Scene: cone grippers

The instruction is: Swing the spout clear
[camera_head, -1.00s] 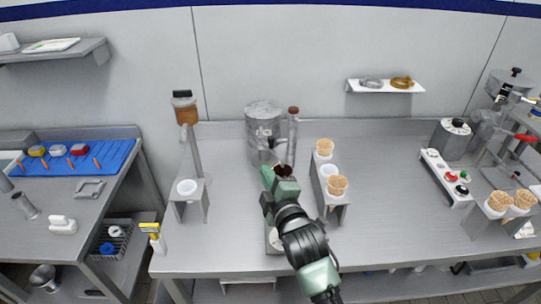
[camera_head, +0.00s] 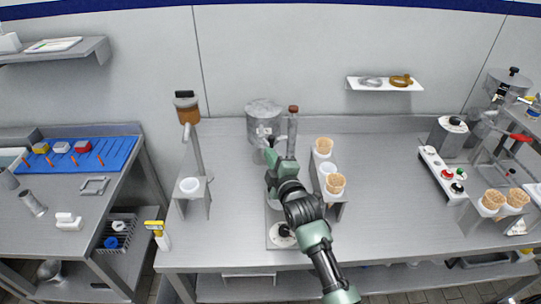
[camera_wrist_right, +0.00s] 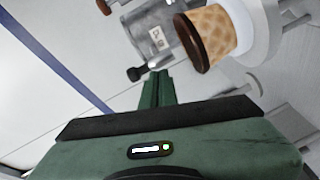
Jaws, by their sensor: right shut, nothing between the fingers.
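A grey metal canister (camera_head: 264,122) stands at the back of the middle counter; it also shows in the wrist view (camera_wrist_right: 152,38). A black knob on a short stem (camera_wrist_right: 137,73) juts from its front, probably the spout's handle. My right gripper (camera_head: 271,158) is in front of and below this knob. Its green fingers (camera_wrist_right: 157,88) are shut and empty, pointing towards the knob, and I see a small gap between them. A waffle cone with a dark brown rim (camera_wrist_right: 212,37) sits in a white holder beside the knob in the wrist view. My left gripper is out of view.
A grey cylinder with a brown top (camera_head: 292,130) stands right of the canister. A stand with cones (camera_head: 335,184) is close on the right, and a stand with a white cup (camera_head: 190,186) is on the left.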

